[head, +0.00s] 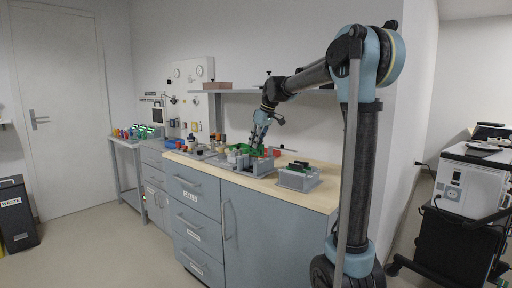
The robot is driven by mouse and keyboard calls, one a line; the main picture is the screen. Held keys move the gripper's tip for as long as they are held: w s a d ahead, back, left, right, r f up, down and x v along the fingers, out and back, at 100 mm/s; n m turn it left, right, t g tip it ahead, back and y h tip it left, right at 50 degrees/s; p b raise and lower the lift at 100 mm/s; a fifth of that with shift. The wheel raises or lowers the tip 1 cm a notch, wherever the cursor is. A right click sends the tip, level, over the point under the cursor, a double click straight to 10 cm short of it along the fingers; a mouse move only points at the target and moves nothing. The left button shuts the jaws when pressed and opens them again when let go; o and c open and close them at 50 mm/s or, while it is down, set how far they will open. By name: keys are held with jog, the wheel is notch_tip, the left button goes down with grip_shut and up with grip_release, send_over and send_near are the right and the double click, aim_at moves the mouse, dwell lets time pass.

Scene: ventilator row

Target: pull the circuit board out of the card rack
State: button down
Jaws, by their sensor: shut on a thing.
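My gripper (260,149) is over the middle of the wooden bench top, with its fingers pointing down. It is shut on what looks like the green circuit board, which is too small and too covered by the fingers to make out clearly. A grey rack-like holder (262,169) stands just below the gripper, with upright dark and green pieces at its left. I cannot tell whether the board is still in its slot. A second grey holder (298,182) with dark green upright pieces stands to the right, apart from the gripper.
The wooden bench top (322,198) is bare near its right front corner. Small coloured parts and a green bin crowd the area left of and behind the gripper. A shelf (236,91) runs along the wall behind the arm. A ventilator (468,180) stands at the far right.

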jog(key=shift+r, duration=1.4)
jog(key=shift+s, duration=0.1)
